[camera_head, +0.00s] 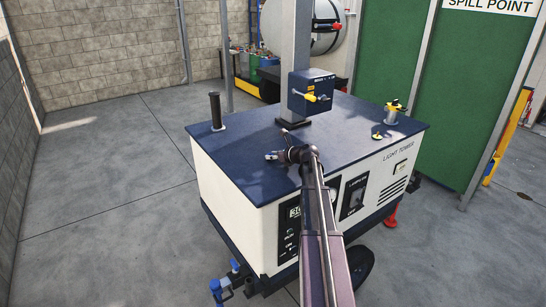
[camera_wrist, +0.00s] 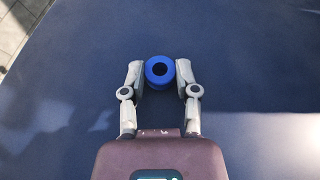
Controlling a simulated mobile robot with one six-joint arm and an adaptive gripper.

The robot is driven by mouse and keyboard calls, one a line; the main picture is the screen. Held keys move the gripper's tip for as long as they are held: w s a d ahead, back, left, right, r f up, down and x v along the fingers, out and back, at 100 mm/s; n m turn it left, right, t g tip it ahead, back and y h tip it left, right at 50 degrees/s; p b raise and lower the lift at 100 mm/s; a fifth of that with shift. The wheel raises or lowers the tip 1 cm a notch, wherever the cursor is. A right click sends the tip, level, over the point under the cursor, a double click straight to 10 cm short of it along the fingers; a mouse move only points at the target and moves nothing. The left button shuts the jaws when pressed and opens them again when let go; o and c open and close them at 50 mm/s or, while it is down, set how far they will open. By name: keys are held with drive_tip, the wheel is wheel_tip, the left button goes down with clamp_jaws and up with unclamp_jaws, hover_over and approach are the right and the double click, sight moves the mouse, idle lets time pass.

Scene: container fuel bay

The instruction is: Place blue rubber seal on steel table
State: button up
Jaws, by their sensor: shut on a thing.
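The blue rubber seal (camera_wrist: 159,84) is a short blue ring with a dark round hole, seen from above in the wrist view. It sits between the two fingertips of my gripper (camera_wrist: 161,74), which is shut on it. In the head view my gripper (camera_head: 273,156) is low over the dark blue top of the light tower cabinet (camera_head: 240,160), near its front left part. The seal cannot be made out clearly there. I cannot tell whether the seal touches the cabinet top. I see no thing that is clearly a steel table.
A grey mast (camera_head: 294,60) with a dark blue box (camera_head: 311,92) rises from the cabinet. A black post (camera_head: 216,110) stands at its left, and a brass and yellow fitting (camera_head: 392,112) at its right. Open concrete floor (camera_head: 100,200) lies to the left.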

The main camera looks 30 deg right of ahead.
drive_tip(key=shift+f, duration=0.15)
drive_tip(key=o, duration=0.8)
drive_tip(key=shift+r, duration=0.25)
drive_tip(key=p+v, duration=0.4)
drive_tip(key=v, duration=0.8)
drive_tip(key=shift+p, duration=0.4)
